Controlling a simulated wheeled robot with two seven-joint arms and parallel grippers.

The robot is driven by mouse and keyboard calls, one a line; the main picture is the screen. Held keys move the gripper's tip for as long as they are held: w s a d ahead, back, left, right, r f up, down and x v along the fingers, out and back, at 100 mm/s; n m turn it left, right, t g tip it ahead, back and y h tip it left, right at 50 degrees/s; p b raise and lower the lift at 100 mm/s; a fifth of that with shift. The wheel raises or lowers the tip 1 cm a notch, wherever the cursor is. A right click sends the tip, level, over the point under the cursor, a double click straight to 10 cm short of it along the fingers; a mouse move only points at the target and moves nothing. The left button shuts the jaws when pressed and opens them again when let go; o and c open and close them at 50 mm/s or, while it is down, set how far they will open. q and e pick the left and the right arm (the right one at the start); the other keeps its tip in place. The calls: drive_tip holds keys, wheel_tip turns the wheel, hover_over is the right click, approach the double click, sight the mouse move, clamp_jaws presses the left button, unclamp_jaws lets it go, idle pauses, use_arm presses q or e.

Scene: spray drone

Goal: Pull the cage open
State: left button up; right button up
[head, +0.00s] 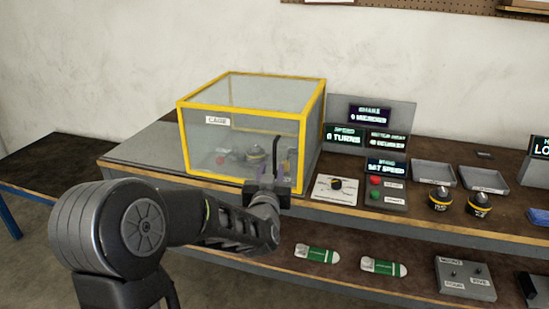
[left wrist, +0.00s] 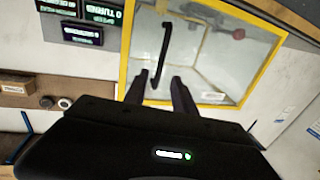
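The cage (head: 218,125) is a clear box with a yellow frame and a "CAGE" label, standing on the bench in the head view. It also shows in the left wrist view (left wrist: 215,65). A dark bar handle (head: 276,158) stands upright on its front, towards the right side; it also shows in the left wrist view (left wrist: 163,52). My left gripper (head: 268,188) is at the lower end of the handle. In the left wrist view its two fingers (left wrist: 160,86) are spread, with the handle's end appearing between them. I cannot tell whether they touch it. My right gripper is not in view.
Right of the cage are display panels (head: 368,115), a button box (head: 387,191), trays (head: 433,173) and two dark round parts with yellow bands (head: 440,199). Green-and-white items (head: 317,253) lie on the lower shelf. A dark drone-like object shows inside the cage.

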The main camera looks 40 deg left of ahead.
sight(274, 158)
use_arm(q)
drive_tip(key=x, duration=0.7)
drive_tip(key=shift+w+a+p, duration=0.2)
drive_tip(key=shift+w+p, duration=0.1)
drive_tip(key=shift+p, duration=0.1)
clamp_jaws()
idle(1.1)
